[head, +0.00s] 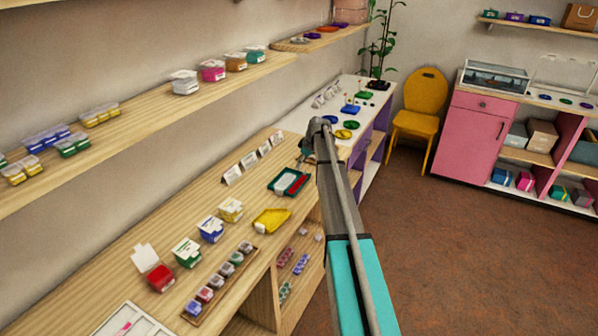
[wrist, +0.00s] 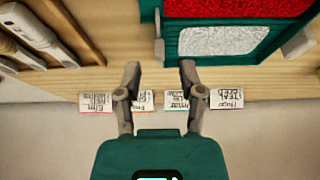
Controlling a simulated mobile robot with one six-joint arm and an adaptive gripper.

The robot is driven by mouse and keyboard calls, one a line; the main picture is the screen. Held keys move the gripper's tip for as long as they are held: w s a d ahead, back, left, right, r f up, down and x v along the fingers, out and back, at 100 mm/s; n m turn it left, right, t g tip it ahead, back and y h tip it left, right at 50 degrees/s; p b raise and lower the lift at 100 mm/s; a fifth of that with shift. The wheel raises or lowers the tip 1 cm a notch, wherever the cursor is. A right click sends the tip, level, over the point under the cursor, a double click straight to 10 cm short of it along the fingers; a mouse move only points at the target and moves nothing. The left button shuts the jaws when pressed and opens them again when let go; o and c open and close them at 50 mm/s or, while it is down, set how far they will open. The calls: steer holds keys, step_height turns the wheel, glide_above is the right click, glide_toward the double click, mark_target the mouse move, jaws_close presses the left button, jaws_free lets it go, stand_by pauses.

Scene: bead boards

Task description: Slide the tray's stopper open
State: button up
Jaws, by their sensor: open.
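The tray (head: 289,182) is a dark teal tray with red and white contents, lying on the wooden counter. In the wrist view the tray (wrist: 222,58) shows at the top, with a red area above a pale, glittery panel. The tab lies in line with the gap. In the head view my gripper (head: 305,157) is just beyond the tray, partly hidden by my arm.
White label cards (wrist: 175,100) stand in a row near my fingers. A wooden rack (wrist: 50,30) with pale tools is at the left of the wrist view.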

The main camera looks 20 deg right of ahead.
steer(key=shift+b+x, duration=1.05)
steer(key=shift+x, duration=0.4)
jaws_close()
